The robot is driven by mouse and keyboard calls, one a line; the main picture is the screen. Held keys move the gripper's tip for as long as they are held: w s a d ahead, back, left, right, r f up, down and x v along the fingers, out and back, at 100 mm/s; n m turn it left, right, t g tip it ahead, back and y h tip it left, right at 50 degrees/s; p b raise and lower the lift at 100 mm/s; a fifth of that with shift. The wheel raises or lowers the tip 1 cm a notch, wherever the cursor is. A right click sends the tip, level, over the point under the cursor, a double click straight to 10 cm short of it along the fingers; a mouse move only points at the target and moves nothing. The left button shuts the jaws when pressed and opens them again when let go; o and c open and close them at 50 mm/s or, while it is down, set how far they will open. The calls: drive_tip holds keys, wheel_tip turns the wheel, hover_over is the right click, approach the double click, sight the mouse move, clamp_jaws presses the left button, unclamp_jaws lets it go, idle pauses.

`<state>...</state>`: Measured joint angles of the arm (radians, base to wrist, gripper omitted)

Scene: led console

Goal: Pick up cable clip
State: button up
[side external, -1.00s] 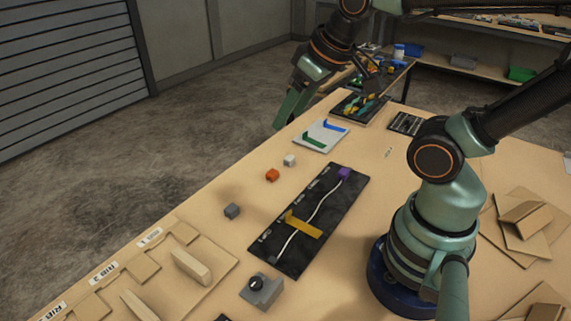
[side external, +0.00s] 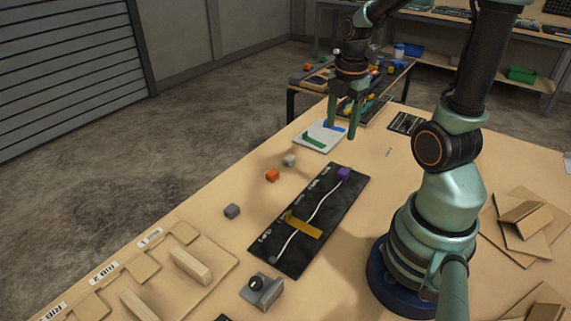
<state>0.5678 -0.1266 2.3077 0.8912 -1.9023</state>
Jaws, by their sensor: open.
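A dark board (side external: 292,255) on the table carries a thin white cable (side external: 291,237). A yellow strip (side external: 303,225) lies across the cable, and a purple block (side external: 344,174) sits at the board's far end. An orange block (side external: 272,175), a white block (side external: 289,160) and a dark grey block (side external: 232,211) stand left of the board. I cannot tell which of these small parts is the cable clip. My gripper (side external: 342,128) points down with its fingers apart and empty, in front of or above the white card, beyond the blocks in the picture.
The white card (side external: 313,144) has blue and green marks. A grey block with a black knob (side external: 262,290) stands near the board's near end. Wooden pieces (side external: 190,265) lie at the lower left and brown pieces (side external: 525,220) at the right. Bare table surrounds the small blocks.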

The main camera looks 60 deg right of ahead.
sight(344, 171)
drive_tip(key=shift+s+d+f+n+g, duration=0.1)
drive_tip(key=shift+s+d+f+n, duration=0.25)
drive_tip(key=shift+f, duration=2)
drive_tip(key=shift+s+d+f+n+g, duration=0.1)
drive_tip(key=shift+d+f+n, duration=0.45)
drive_tip(key=shift+f, duration=1.75)
drive_tip(key=shift+s+d+f+n+g, duration=0.1)
drive_tip(key=shift+s+d+f+n, duration=0.3)
drive_tip(key=shift+f, duration=1.95)
drive_tip(key=shift+w+a, duration=0.1)
drive_tip(key=shift+w, duration=0.05)
clamp_jaws()
